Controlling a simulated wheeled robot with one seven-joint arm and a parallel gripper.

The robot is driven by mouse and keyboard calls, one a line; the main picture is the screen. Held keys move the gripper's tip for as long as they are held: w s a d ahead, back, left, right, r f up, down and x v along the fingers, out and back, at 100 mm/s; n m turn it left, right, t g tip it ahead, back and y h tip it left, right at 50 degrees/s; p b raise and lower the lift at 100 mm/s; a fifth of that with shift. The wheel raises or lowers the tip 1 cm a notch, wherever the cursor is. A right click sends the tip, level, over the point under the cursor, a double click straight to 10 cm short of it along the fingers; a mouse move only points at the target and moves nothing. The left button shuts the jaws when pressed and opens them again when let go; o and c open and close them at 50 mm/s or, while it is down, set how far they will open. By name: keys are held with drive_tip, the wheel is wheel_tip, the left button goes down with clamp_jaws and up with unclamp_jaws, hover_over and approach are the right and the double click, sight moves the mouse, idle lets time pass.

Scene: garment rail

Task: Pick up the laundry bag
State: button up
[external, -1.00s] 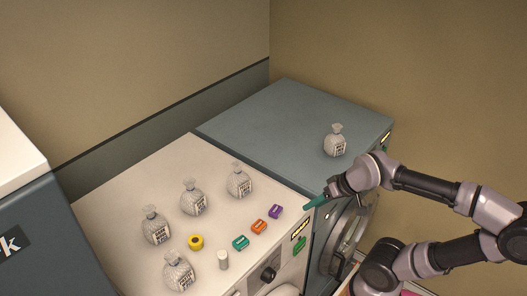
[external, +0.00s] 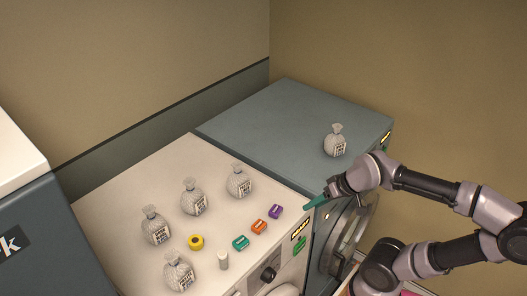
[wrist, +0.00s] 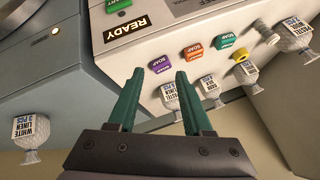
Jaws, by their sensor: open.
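My gripper (external: 312,203) is by the front edge where the two machines meet, apart from every bag. In the wrist view its green fingers (wrist: 171,72) are parted with nothing between them.
On the white machine (external: 150,183) are purple (external: 275,212), orange (external: 259,227) and green (external: 241,243) soap packets, a yellow ring (external: 196,242) and a white cylinder (external: 223,260). The grey-blue machine's top (external: 275,120) is otherwise clear. Walls stand behind.

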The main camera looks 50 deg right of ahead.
idle(0.3)
drive_tip(key=shift+o, duration=1.1)
